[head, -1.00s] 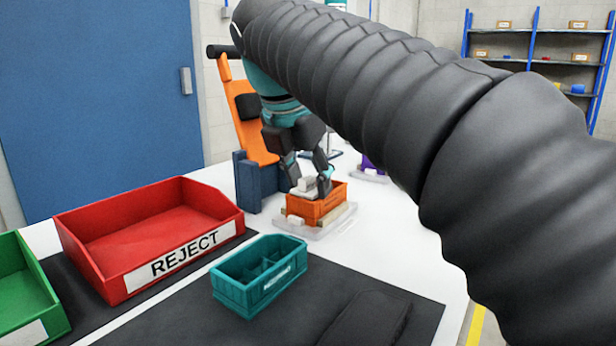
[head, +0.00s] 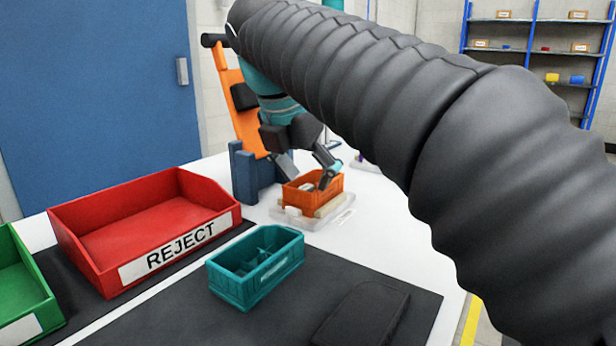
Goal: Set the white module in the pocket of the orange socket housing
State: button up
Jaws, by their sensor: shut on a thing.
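The orange socket housing (head: 300,200) stands on a clear base plate (head: 285,219) on the white table, right of the blue stand. The white module (head: 307,187) shows as a small pale patch low inside the housing, mostly hidden by its walls and my fingers. My gripper (head: 310,182) reaches down over the housing, its fingertips at the opening on either side of the module, shut on it. Whether the module is fully seated in the pocket cannot be seen.
A blue stand with an orange tilted panel (head: 240,115) stands close on the left of the housing. A red REJECT bin (head: 95,255), green bin (head: 20,285) and teal divided box (head: 245,290) are in front. My arm hides the right side.

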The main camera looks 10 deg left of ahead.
jog(key=shift+c, duration=0.2)
jog(key=shift+r, duration=1.3)
jog(key=o, duration=0.6)
jog(key=shift+c, duration=0.2)
jog(key=shift+r, duration=0.1)
jog(key=v, duration=0.7)
jog(key=shift+r, duration=0.15)
jog(key=shift+s+a, duration=0.1)
